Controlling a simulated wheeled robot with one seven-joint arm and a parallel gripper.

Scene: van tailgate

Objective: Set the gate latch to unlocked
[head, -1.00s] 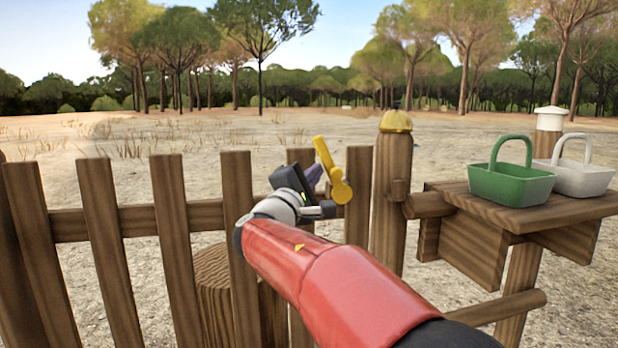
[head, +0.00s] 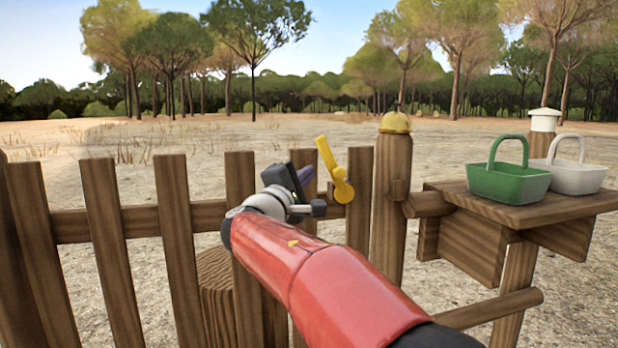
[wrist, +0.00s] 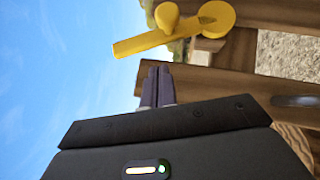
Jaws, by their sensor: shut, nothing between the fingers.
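The yellow gate latch (head: 335,172) is on the wooden gate (head: 98,222), near its right end beside the thick gate post (head: 391,195). Its lever points up and leans a little left from the round pivot. In the wrist view the latch (wrist: 145,43) lies just beyond the fingertips, with its knob and pivot disc toward the top. My gripper (head: 307,176) is left of the latch, its purple fingers shut and empty. In the wrist view the fingers (wrist: 157,80) sit together, with a visible gap to the lever. My arm hides part of the gate.
A yellow bell-shaped cap (head: 396,122) tops the gate post. A wooden shelf (head: 520,213) on the right holds a green basket (head: 507,183) and a white basket (head: 578,178). A stump (head: 217,280) stands behind the pickets. Open sandy ground lies beyond.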

